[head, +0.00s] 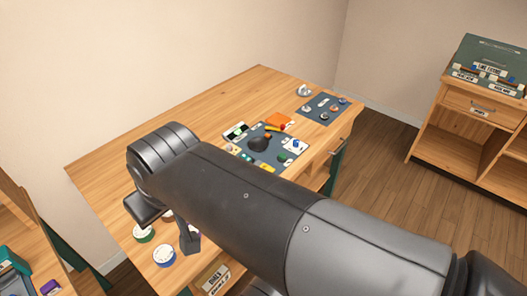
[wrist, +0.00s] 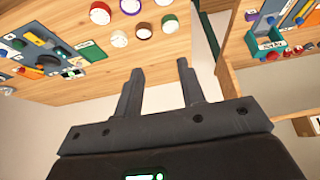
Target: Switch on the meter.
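The dark grey panel (head: 258,143) lies on the wooden table, with a large black knob (head: 259,142) and several small coloured parts on it. A white device with a dark display (head: 236,131) sits at its back left corner. I cannot tell for sure which of these is the meter. The panel also shows at the left of the wrist view (wrist: 88,50). My gripper (wrist: 158,75) is open and empty, with a clear gap between its fingers. It is above the table's front left part, away from the panel. In the head view my arm hides most of it.
Several white-topped round dials, including a blue-rimmed one (head: 164,255) and a green-rimmed one (head: 144,233), stand near my gripper. A smaller blue-grey mat (head: 322,108) with knobs lies at the far end. A shelf unit (head: 480,115) stands at right. The table's back left is bare.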

